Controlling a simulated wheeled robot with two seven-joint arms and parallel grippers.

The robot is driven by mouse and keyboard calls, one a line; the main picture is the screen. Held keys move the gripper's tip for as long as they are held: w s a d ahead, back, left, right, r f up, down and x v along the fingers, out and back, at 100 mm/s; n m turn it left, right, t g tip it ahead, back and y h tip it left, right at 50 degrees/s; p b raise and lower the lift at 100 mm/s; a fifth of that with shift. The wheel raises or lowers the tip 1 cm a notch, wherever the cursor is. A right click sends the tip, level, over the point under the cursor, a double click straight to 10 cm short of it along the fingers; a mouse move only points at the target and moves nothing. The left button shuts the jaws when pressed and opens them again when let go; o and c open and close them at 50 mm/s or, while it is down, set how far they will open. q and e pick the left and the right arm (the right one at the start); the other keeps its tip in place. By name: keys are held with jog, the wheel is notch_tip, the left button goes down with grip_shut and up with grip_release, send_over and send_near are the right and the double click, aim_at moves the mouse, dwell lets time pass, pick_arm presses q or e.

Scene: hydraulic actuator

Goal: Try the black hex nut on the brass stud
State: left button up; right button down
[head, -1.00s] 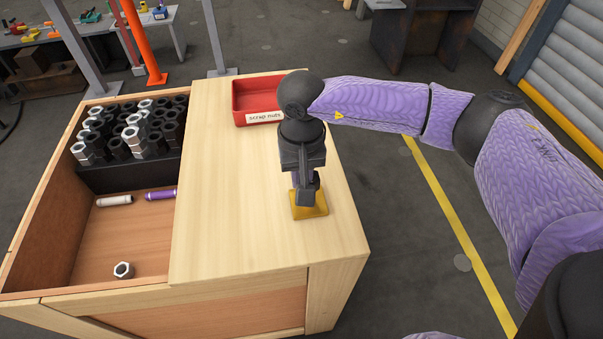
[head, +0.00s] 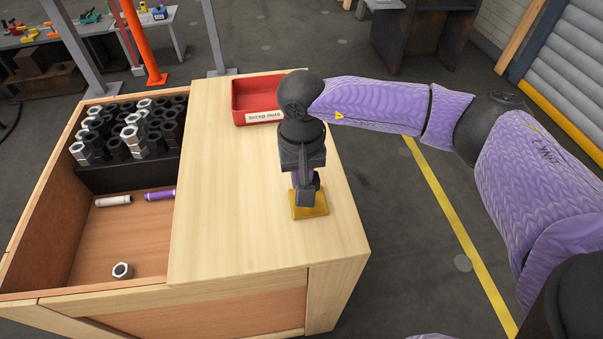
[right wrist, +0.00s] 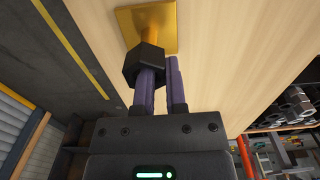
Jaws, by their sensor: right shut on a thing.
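The brass stud (right wrist: 151,32) stands on a square brass plate (head: 312,212) on the light wooden top; the plate also shows in the right wrist view (right wrist: 166,18). The black hex nut (right wrist: 145,64) is at the fingertips of my right gripper (right wrist: 164,72), which is shut on it. The nut is lined up at the stud's free end; I cannot tell whether the stud has entered its hole. In the head view my right gripper (head: 306,200) is directly over the plate and hides the stud and nut. My left gripper is not in view.
A red tray labelled scrap nuts (head: 240,104) stands behind the gripper. To the left, a sunken wooden bin (head: 110,238) holds a black rack (head: 125,178) of several nuts, a white pin (head: 113,200), a purple pin (head: 160,194) and a loose nut (head: 122,270). The front wooden top is clear.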

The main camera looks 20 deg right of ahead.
jog(key=shift+f+b, duration=0.6)
jog(key=shift+f, duration=0.25)
jog(key=shift+r+p, duration=0.6)
jog(key=shift+r, duration=0.3)
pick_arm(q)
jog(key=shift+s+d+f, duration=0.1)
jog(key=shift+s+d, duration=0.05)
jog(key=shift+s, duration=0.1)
pick_arm(e)
jog(key=shift+f, duration=0.1)
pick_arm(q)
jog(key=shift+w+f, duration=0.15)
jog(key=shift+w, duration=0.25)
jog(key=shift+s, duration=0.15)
pick_arm(e)
jog(key=shift+f+b, duration=0.35)
jog(key=shift+b, duration=0.15)
jog(key=shift+f+b, duration=0.3)
jog(key=shift+f, duration=0.15)
jog(key=shift+r+p, duration=0.5)
jog(key=shift+r, duration=0.4)
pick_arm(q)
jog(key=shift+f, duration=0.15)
